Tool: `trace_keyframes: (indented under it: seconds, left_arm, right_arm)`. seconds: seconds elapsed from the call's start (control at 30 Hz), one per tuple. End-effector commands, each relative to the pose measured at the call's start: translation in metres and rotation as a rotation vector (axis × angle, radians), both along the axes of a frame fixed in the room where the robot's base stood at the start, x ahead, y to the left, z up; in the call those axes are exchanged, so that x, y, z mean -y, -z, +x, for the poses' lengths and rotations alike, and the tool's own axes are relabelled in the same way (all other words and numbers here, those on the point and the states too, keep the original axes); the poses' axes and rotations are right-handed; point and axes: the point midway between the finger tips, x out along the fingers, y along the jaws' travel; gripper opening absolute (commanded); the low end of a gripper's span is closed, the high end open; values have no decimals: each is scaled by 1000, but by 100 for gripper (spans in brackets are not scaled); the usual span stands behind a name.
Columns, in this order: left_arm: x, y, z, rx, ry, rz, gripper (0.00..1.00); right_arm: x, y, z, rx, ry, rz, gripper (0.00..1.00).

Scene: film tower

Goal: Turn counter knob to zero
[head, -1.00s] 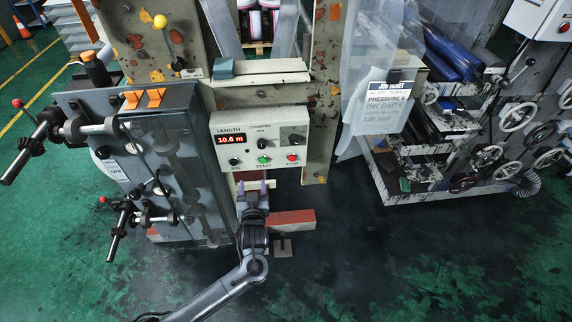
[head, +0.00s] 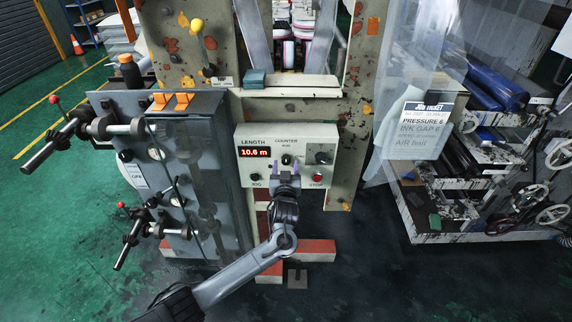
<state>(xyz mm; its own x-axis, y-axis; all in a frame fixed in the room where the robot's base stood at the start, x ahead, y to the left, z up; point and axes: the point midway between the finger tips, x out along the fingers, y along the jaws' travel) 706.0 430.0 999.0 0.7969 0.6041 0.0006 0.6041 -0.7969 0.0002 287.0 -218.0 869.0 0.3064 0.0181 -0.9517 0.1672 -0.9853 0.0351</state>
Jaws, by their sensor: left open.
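The counter box (head: 241,160) is a pale panel on the machine frame, with a red LENGTH display (head: 255,153) reading 10.6 m. The small black counter knob (head: 287,159) sits under the COUNTER label. My left gripper (head: 285,165) comes up from below in front of the panel. Its two purple fingers are apart and point upward, one on either side of and just below the knob in the picture. I cannot tell whether they touch it. The gripper hides the START button. My right gripper is not in view.
A larger black knob (head: 322,157), a red STOP button (head: 317,178) and a black JOG button (head: 256,180) flank my fingers. A grey cabinet (head: 217,165) with protruding handles stands left. Plastic sheeting with a sign (head: 422,125) hangs right.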

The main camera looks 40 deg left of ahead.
Motion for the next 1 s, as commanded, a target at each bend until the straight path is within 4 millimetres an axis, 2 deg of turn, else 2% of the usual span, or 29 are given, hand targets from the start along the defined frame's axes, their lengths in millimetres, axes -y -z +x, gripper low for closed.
trace_keyframes:
  seconds: [0.23, 0.63, 0.9, 1.0]
  left_arm:
    - [-15, 0, 19, 0, -1, 1, 60]
    - [-17, 0, 22, 0, 0, 0, 59]
    - [-17, 0, 22, 0, 0, 0, 17]
    - [-17, 0, 22, 0, 0, 0, 5]
  right_arm:
    - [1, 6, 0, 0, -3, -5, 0]
    - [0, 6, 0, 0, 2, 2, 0]
    - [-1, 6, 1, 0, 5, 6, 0]
    - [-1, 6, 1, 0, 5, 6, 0]
